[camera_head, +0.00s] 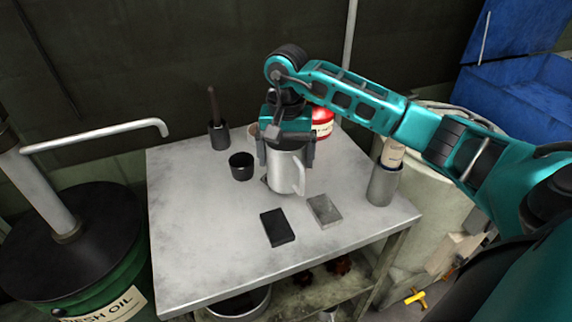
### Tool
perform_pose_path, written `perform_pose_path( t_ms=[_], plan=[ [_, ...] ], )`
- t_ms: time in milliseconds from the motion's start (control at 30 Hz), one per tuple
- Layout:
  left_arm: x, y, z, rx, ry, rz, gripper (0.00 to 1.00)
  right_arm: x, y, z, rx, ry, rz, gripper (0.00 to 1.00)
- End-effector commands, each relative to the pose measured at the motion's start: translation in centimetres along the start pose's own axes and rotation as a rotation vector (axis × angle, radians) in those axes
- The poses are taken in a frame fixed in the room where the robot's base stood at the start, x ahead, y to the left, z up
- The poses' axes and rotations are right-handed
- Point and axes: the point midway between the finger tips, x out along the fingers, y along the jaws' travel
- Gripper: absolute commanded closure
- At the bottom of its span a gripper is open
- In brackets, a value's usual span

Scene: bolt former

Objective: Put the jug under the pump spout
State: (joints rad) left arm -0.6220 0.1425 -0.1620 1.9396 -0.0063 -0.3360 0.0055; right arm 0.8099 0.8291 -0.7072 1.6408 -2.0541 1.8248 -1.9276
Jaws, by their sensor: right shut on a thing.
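A light grey metal jug (286,173) with a handle on its right side is at the back middle of the metal table (190,230). My right gripper (287,148) comes down over it from above and is shut on it. The jug looks upright; I cannot tell whether its base touches the table. The pump spout (110,133) is a pale bent pipe at the left, rising from a green drum with a black lid (68,245) and a label with "OIL" on it. No jug is under the spout. My left gripper is not in view.
Near the jug are a black cup (241,167), a dark pot with a handle (218,132), a red can (322,122), a dark block (277,227), a grey block (324,211) and a grey cylinder (383,185). The table's front left is clear.

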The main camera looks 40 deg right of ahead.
Motion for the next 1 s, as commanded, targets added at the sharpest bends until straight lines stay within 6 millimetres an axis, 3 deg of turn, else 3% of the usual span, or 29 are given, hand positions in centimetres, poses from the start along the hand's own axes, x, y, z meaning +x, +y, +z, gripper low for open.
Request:
perform_pose_path(
  t_ms=[167, 567, 600, 1000],
  plan=[
    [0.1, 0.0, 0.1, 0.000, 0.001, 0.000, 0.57, 2.7, 0.0, 0.1, 0.001, -0.002, 0.000, 0.44],
    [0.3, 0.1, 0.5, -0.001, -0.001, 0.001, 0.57, 3.4, 0.0, 0.0, 0.000, 0.001, 0.000, 0.44],
    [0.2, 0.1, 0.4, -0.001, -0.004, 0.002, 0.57, 3.3, 0.0, 0.0, 0.000, 0.000, 0.001, 0.03],
    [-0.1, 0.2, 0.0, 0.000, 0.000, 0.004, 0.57, 2.3, 0.0, 0.0, 0.000, 0.002, -0.002, 0.00]
  ],
)
